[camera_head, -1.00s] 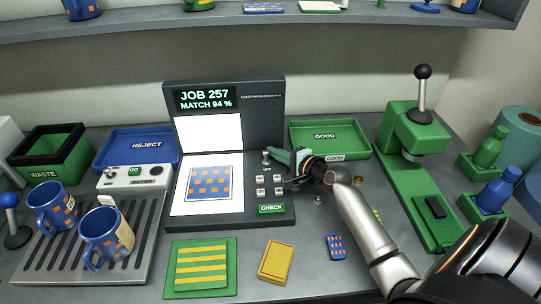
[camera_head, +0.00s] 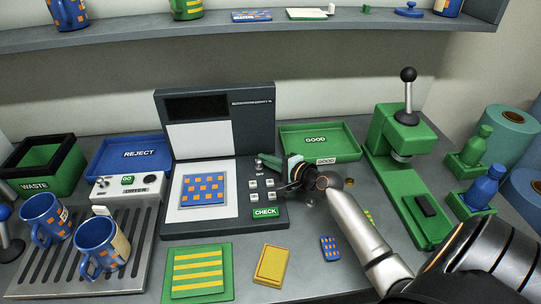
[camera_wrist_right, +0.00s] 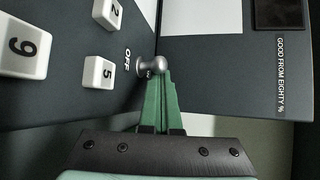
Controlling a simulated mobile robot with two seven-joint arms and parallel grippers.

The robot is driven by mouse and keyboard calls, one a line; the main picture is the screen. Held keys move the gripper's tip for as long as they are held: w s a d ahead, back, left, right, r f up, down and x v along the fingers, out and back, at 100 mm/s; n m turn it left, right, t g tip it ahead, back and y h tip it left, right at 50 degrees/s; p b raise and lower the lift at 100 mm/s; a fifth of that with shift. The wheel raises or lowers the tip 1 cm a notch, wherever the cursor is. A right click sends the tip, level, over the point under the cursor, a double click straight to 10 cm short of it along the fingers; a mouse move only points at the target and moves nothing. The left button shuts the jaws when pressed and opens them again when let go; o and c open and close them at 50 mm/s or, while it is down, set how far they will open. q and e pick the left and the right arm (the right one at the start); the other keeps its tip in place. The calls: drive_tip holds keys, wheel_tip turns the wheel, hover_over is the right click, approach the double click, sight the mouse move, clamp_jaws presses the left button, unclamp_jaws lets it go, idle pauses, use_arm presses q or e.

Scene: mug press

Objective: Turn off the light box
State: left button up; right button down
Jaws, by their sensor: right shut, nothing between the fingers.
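The light box (camera_head: 282,215) is a dark grey console with an upright back panel. Its display (camera_head: 198,106) is dark, and its white panels are dull. A blue sheet with orange squares (camera_head: 204,189) lies on its flat panel. My right gripper (camera_head: 262,164) is shut and empty at the switch by the upper right of the keys. In the right wrist view its green fingertips (camera_wrist_right: 158,75) are against the silver toggle switch (camera_wrist_right: 153,66), beside the word OFF. The fingers partly hide the switch in the head view. My left gripper is not in view.
A green GOOD tray (camera_head: 320,134) stands behind my right gripper, and a green press (camera_head: 405,135) to the right. A blue REJECT tray (camera_head: 131,155), a rack (camera_head: 63,262) with two mugs and a WASTE bin (camera_head: 68,178) stand left. Tiles lie in front.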

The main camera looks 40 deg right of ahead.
drive_tip(key=v, duration=1.2)
drive_tip(key=shift+s+r, duration=0.1)
drive_tip(key=shift+s, duration=0.2)
